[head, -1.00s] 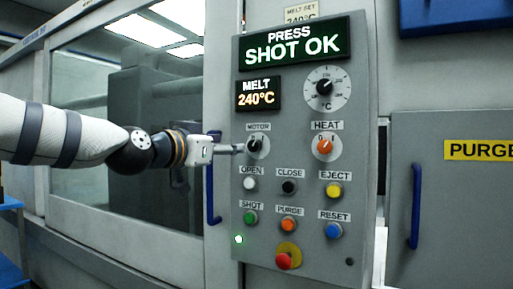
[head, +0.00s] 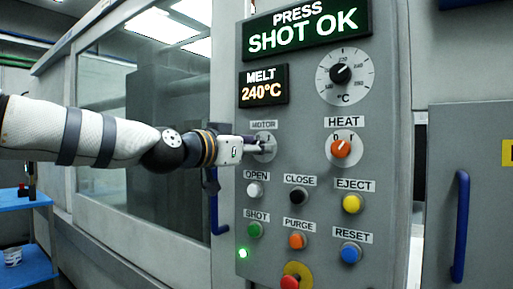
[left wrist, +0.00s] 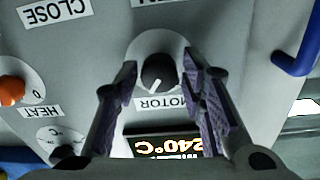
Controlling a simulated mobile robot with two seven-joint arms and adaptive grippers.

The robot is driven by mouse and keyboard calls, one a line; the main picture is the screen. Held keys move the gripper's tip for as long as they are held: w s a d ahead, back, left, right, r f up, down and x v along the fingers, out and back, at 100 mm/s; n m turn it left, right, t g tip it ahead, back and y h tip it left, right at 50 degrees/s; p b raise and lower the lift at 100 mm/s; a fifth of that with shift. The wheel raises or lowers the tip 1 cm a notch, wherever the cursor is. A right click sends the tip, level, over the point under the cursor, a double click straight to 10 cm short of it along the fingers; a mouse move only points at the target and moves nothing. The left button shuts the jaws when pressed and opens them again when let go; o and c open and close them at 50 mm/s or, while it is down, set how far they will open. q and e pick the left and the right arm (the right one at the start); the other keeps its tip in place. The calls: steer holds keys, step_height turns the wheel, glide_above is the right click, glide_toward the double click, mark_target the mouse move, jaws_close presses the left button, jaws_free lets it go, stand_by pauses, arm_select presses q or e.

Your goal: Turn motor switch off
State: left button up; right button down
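The motor switch is a dark round knob on a pale disc, under the MOTOR label (head: 264,125) on the grey control panel. The knob (left wrist: 158,73) shows clearly in the left wrist view, which is upside down; its white pointer line aims towards the MOTOR label (left wrist: 160,103), leaning to picture left. My left gripper (head: 260,146) reaches the switch from the left and partly hides it in the head view. In the left wrist view its two fingers (left wrist: 160,75) are apart, one on each side of the knob. I cannot tell whether they touch it. My right gripper is not in view.
The orange HEAT knob (head: 341,148) is right of the motor switch. OPEN (head: 255,189), CLOSE (head: 298,195) and several other buttons sit below. A red button (head: 290,282) is at the bottom. A blue handle (head: 461,228) is at right. The MELT display (head: 263,87) is above.

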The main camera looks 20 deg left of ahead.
arm_select(q)
jaws_close()
steer(key=shift+n, duration=6.9)
